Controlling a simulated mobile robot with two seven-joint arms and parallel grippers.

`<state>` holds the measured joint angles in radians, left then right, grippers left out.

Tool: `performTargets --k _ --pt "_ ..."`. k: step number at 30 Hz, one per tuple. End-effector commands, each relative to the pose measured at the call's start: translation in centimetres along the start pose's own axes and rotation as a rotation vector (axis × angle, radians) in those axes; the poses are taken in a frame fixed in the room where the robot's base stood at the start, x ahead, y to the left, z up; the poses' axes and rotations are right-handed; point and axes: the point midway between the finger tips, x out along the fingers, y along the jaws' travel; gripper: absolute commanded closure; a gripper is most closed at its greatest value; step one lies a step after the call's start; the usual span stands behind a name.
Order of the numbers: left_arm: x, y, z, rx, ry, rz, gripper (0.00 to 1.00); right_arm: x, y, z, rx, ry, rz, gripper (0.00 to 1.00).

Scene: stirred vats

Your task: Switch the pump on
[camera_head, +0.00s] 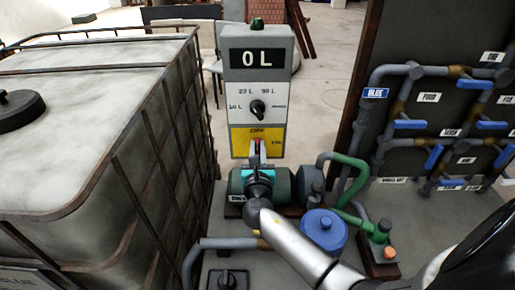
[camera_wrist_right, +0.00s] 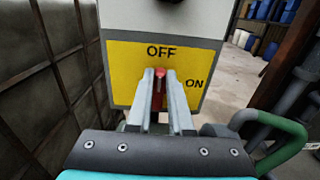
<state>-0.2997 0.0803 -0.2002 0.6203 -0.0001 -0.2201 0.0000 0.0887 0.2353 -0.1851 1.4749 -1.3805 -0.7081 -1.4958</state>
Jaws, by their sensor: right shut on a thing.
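The pump's control box (camera_head: 282,85) stands upright in the head view, with a display reading "0 L", a black dial (camera_head: 257,108) and a yellow switch plate (camera_head: 240,142). In the right wrist view the yellow plate (camera_wrist_right: 130,73) is marked OFF at the top and ON at the right. A red switch lever (camera_wrist_right: 159,73) points up toward OFF. My right gripper (camera_wrist_right: 160,82) is shut on this lever; it also shows in the head view (camera_head: 257,150). The fingers hide part of the lever. The green pump (camera_head: 284,186) sits below the box. My left gripper is out of view.
A large caged white tank (camera_head: 110,90) fills the left. Grey pipes with blue valve handles (camera_head: 410,124) and labels cover a dark panel at the right. Green pipes (camera_head: 349,170) and a blue round lid (camera_head: 324,229) stand close to my right arm.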

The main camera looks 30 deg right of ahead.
Motion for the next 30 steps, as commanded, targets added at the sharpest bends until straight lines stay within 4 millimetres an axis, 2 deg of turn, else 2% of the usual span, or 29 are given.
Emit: performTargets --k 7,14,30 --pt "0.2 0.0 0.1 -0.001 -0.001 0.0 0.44 0.0 -0.1 -0.1 0.029 0.001 0.0 1.0" --pt "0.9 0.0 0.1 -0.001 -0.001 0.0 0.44 0.0 -0.4 -0.2 0.147 0.0 -0.001 1.0" --pt "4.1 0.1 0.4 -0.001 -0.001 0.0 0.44 -0.1 -1.4 -0.8 0.644 0.0 0.0 1.0"
